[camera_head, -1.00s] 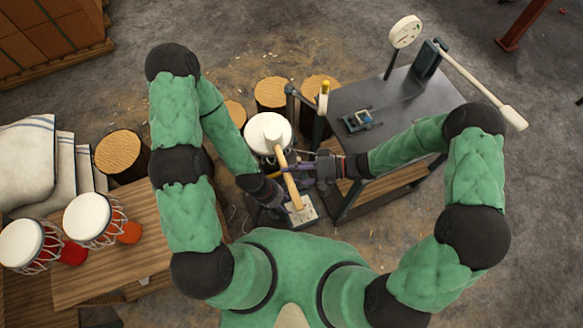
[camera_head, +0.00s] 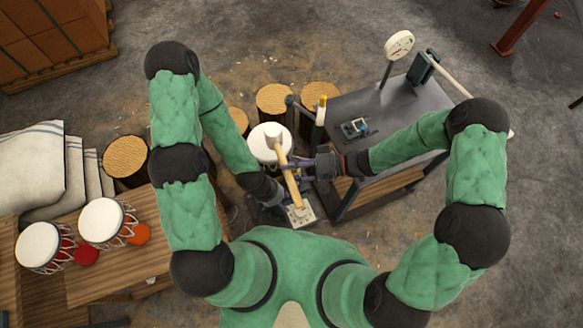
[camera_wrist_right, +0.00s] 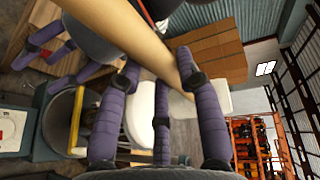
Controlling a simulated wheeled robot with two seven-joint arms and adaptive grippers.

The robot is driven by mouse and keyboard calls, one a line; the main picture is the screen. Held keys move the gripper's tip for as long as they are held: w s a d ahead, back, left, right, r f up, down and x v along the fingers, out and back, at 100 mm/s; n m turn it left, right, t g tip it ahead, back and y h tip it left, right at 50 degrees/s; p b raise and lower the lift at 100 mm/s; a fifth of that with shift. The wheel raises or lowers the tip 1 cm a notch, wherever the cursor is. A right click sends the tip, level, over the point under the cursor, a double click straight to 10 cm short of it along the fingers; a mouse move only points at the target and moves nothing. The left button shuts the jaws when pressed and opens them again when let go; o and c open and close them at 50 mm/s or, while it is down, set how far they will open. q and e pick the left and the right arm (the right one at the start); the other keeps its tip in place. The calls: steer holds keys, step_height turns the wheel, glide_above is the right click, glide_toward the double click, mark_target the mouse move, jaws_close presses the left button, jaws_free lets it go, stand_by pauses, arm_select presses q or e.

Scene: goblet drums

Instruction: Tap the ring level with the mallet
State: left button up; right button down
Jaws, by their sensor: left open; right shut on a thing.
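The mallet has a pale head (camera_head: 273,134) and a wooden handle (camera_head: 290,180). My right gripper (camera_head: 292,166) is shut on the handle; the handle also crosses the right wrist view (camera_wrist_right: 130,42). In the head view the mallet head overlaps the white top of a goblet drum (camera_head: 262,149); I cannot tell whether they touch. My left gripper (camera_head: 276,196) is open, beside the lower handle, with its fingers partly hidden. Its purple fingers show at the upper left of the wrist view (camera_wrist_right: 50,40). I cannot make out the ring or whether it is level.
Two finished drums (camera_head: 101,222) (camera_head: 38,247) stand on a wooden bench at left. A dark metal table (camera_head: 385,110) with a dial gauge (camera_head: 399,45) and a small blue device (camera_head: 355,128) is at right. Several log stumps (camera_head: 273,98) stand behind the drum.

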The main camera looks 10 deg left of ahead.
steer(key=shift+f, duration=0.1)
stand_by(0.5)
step_height(320, 180, up, 4)
steer(key=p, duration=0.3)
steer(key=shift+p, duration=0.35)
